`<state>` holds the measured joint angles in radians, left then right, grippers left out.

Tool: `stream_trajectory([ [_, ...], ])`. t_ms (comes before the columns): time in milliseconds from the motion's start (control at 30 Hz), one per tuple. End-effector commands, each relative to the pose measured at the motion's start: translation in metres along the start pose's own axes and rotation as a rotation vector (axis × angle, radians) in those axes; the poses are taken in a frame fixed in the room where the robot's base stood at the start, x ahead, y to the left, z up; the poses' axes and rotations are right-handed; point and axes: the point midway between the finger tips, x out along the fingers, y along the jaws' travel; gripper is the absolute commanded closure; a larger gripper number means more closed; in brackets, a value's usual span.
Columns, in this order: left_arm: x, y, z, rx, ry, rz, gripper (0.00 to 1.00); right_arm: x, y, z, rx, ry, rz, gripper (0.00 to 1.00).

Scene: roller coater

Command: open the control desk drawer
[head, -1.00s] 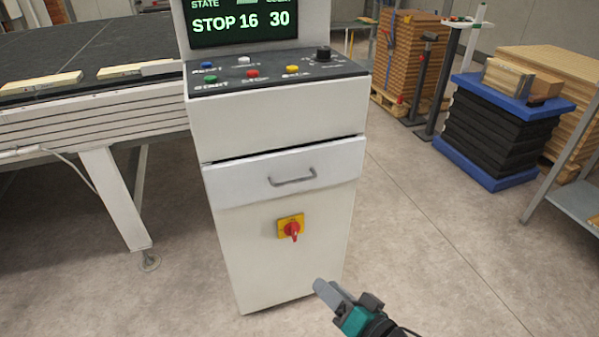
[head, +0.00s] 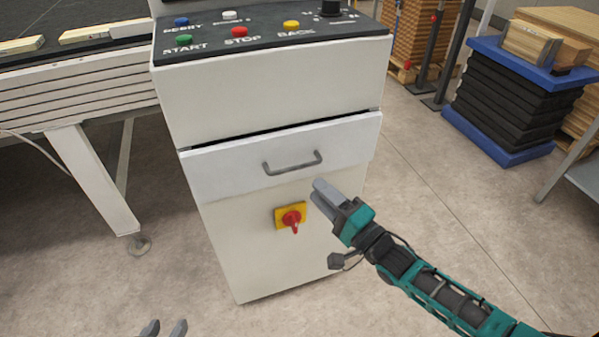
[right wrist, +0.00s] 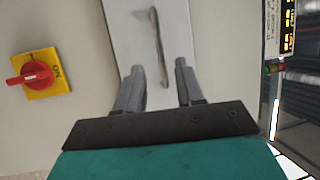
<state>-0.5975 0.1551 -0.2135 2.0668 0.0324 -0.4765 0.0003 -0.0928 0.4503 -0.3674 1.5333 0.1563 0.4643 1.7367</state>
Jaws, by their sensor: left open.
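The control desk drawer (head: 230,170) is a white front with a grey bar handle (head: 292,163). It looks closed, with a thin dark gap along its top edge. My right gripper (head: 322,192) is just below and right of the handle in the head view. In the right wrist view its two fingers (right wrist: 157,80) are apart and empty, and the handle (right wrist: 160,45) lies ahead, between their lines. I see no contact with it.
A red and yellow rotary switch (head: 291,217) sits on the cabinet below the drawer; it also shows in the right wrist view (right wrist: 38,75). Buttons line the desk top (head: 265,40). A conveyor table (head: 80,95) stands left. A blue-topped lift (head: 520,100) stands right. Floor in front is open.

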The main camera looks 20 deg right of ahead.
Motion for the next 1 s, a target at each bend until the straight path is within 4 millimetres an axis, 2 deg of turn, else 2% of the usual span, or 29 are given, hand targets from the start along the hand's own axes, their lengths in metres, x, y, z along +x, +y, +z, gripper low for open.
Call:
stream_trajectory([
  [33,0.001,0.000,0.003,0.000,-0.001,0.001,0.57,0.013,0.000,0.000,-0.001,0.001,-0.005,0.63],
  [200,0.004,0.000,0.005,-0.001,0.000,0.001,0.57,0.045,0.001,0.000,0.000,0.001,-0.002,0.63],
  [400,0.005,0.000,0.008,-0.001,0.001,0.002,0.57,0.068,0.001,0.000,0.000,0.000,0.000,0.63],
  [800,0.007,0.001,0.003,-0.003,0.012,0.001,0.57,0.074,0.001,0.000,-0.001,0.000,0.001,0.64],
  [1000,0.008,0.001,0.001,-0.008,0.015,0.001,0.57,0.074,0.000,0.000,-0.001,0.000,0.001,0.83],
])
